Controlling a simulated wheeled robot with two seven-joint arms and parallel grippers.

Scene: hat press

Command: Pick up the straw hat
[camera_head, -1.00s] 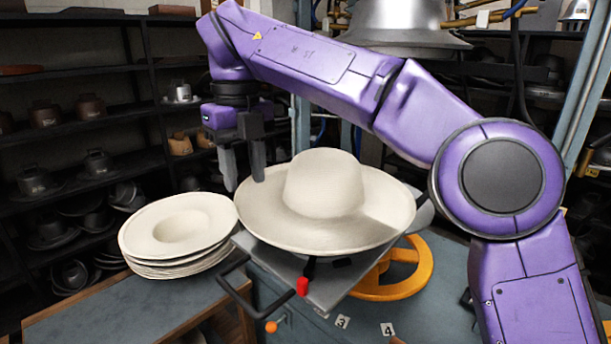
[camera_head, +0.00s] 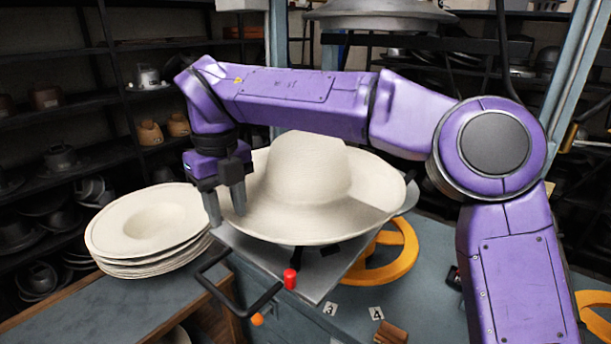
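The cream straw hat (camera_head: 302,175) sits crown up on the press, its wide brim spread around it. My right gripper (camera_head: 226,217) points down at the hat's left brim edge. Its two fingers are apart, one to the left of the brim edge and one overlapping the brim in the picture. I cannot tell whether either finger touches the brim. My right arm passes in front of the back of the hat and hides part of its brim. My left gripper is not in view.
A stack of similar cream hats (camera_head: 150,223) lies on a table to the left. Below the straw hat are a grey plate (camera_head: 318,287), a black handle (camera_head: 238,308), a red knob (camera_head: 290,279) and a yellow wheel (camera_head: 395,262). Metal press parts (camera_head: 380,14) hang above.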

